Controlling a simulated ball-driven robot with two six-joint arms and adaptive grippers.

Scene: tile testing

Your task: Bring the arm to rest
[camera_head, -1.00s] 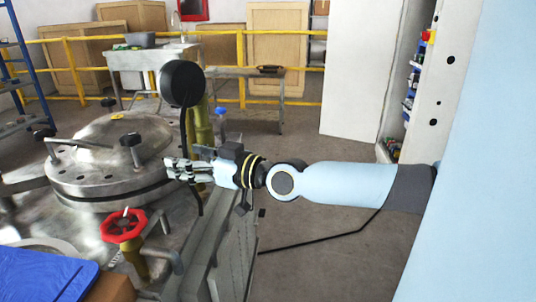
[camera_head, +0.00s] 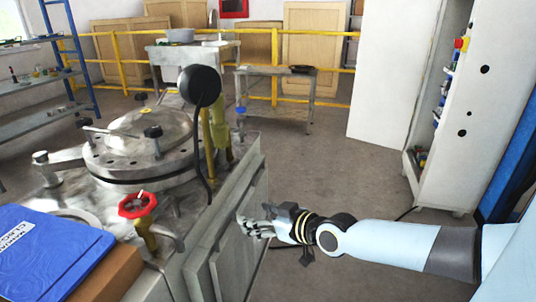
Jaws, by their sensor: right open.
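My right arm (camera_head: 385,243) comes in from the right edge, light blue with dark joints, and reaches left at a low height. Its gripper (camera_head: 257,228) is open and empty, beside the side panel of the metal machine (camera_head: 222,243). I cannot tell whether the fingers touch the panel. My left gripper is not in view.
The machine has a round steel lid (camera_head: 143,145), a red valve handwheel (camera_head: 137,204) and a black round disc (camera_head: 199,85) on a post. A blue folder (camera_head: 45,250) lies on a brown box at lower left. A white cabinet (camera_head: 470,120) stands at right. The floor between is free.

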